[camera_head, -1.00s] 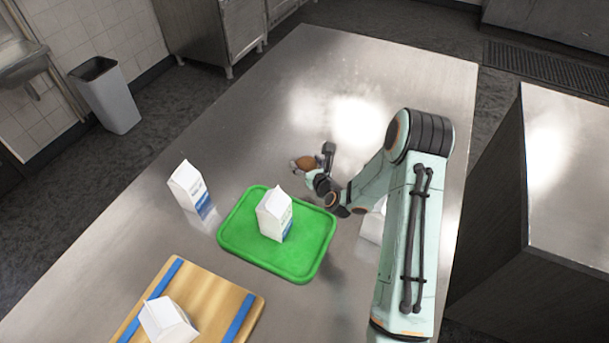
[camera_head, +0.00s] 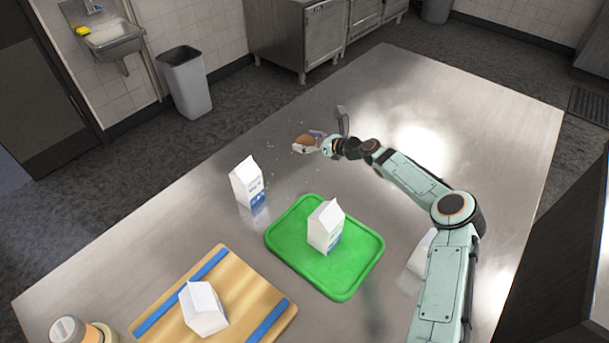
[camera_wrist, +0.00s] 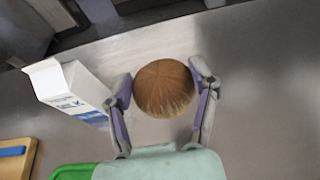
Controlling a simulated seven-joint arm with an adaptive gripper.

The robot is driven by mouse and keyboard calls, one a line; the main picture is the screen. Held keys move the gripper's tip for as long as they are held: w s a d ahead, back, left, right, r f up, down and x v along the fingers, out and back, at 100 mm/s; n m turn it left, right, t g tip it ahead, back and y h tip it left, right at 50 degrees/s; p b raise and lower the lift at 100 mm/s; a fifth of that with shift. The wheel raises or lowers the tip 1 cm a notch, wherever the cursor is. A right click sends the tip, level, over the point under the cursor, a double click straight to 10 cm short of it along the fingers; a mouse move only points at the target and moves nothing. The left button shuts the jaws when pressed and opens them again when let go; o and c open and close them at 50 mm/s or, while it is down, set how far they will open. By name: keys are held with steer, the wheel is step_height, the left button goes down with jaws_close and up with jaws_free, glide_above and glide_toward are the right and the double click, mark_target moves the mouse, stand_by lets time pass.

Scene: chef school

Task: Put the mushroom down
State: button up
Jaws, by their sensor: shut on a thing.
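The mushroom (camera_wrist: 164,88) has a round brown cap and sits between the two fingers of my gripper (camera_wrist: 163,92) in the wrist view. Both fingers press on its sides. In the head view the mushroom (camera_head: 304,141) shows at the end of my gripper (camera_head: 312,142), over the far left part of the steel table (camera_head: 390,100). I cannot tell whether its underside touches the table. The gripper is beyond the green tray, behind and right of the standing milk carton.
A green tray (camera_head: 290,262) holds a milk carton (camera_head: 325,226). Another carton (camera_head: 247,183) stands left of it. A wooden board (camera_head: 245,290) with blue strips carries a tipped carton (camera_head: 203,308). A white carton (camera_head: 422,252) lies by my arm.

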mark_target(305, 175)
steer(key=f, duration=1.1)
steer(key=shift+a+f, duration=0.15)
steer(key=shift+a, duration=0.1)
steer(key=shift+f, duration=0.1)
steer(key=o, duration=1.2)
steer(key=shift+c, duration=0.2)
steer(key=v, duration=1.2)
